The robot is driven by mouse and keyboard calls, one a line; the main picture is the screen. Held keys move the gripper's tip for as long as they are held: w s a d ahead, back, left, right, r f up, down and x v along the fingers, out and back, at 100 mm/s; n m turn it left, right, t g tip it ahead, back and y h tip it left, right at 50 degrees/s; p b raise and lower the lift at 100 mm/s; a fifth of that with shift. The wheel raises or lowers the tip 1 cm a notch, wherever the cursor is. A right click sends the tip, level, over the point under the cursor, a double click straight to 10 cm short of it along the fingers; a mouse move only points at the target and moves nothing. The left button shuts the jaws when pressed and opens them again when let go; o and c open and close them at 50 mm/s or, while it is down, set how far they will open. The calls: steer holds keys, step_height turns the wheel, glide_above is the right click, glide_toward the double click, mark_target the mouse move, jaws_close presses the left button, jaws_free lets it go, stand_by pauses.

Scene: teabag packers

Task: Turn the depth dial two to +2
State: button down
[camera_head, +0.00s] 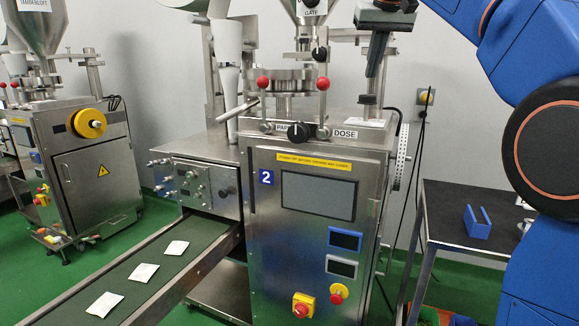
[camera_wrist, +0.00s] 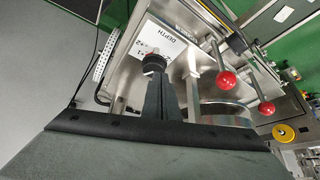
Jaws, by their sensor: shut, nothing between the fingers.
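The depth dial is a black knob (camera_head: 367,99) on the right of the top of machine 2. It also shows in the wrist view as a dark round knob (camera_wrist: 153,62) beside a white DEPTH label (camera_wrist: 166,42) with small scale marks, +2 among them. Where its pointer stands is too small to tell. My gripper (camera_head: 373,76) points down just above the dial, with a small gap between in the head view. In the wrist view my gripper (camera_wrist: 168,78) is shut and empty, and its fingers partly overlap the area by the knob.
Red-knobbed levers (camera_head: 263,83) and the PART DOSE dial (camera_head: 298,131) are left of the depth dial. A hopper (camera_head: 308,12) stands above. A conveyor (camera_head: 150,272) carries teabags. A dark side table (camera_head: 470,220) holds a blue holder (camera_head: 478,222) at right.

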steer(key=m+h, duration=0.2)
steer(key=m, duration=0.3)
glide_toward(367, 108)
steer(key=shift+d+f, duration=0.3)
steer(key=shift+f, duration=0.5)
steer(key=shift+d+f, duration=0.25)
steer(key=shift+f, duration=0.5)
steer(key=shift+w, duration=0.15)
steer(key=shift+w+a, duration=0.15)
steer(key=shift+a, duration=0.65)
steer(key=shift+w+a, duration=0.5)
steer(key=shift+a, duration=0.15)
stand_by(0.4)
steer(key=shift+s, duration=0.1)
